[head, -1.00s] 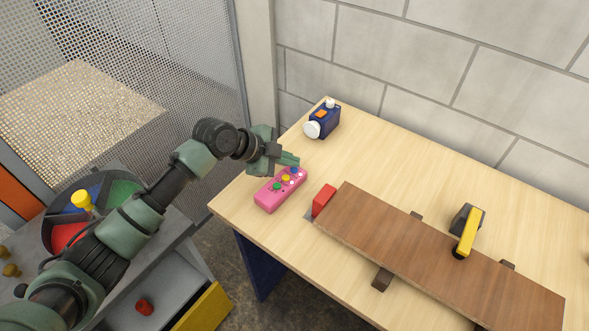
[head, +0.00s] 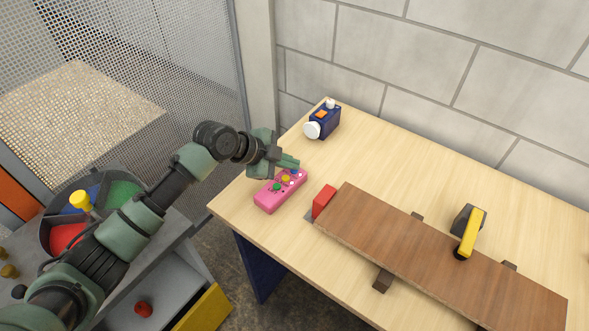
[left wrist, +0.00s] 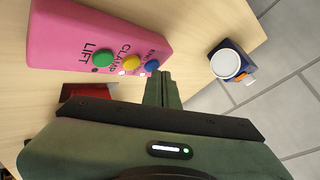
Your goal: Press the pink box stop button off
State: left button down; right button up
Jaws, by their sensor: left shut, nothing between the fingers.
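The pink box (head: 267,201) lies on the wooden table near its left edge. It carries a green button (left wrist: 103,58) marked LIFT, a yellow button (left wrist: 131,62) marked CLAMP and a blue button (left wrist: 152,66) whose label is partly hidden. A red button is not clear in either view. My left gripper (head: 297,164) is shut and empty, with its fingertips over the blue-button end of the box. In the left wrist view the fingertips (left wrist: 160,76) appear right beside the blue button; I cannot tell if they touch it. My right gripper is not in view.
A red block (head: 323,200) stands beside the brown board (head: 430,245), which rests on dark supports. A yellow-handled clamp (head: 468,236) is at the board's far edge. A blue device with a white knob (head: 325,121) stands at the back. A wall borders the table.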

aim_at(291, 173)
pick_arm(q)
jog(key=shift+r+p, duration=0.6)
jog(key=shift+r, duration=0.2)
notch_tip(291, 173, up, 6)
jog(key=p, duration=0.4)
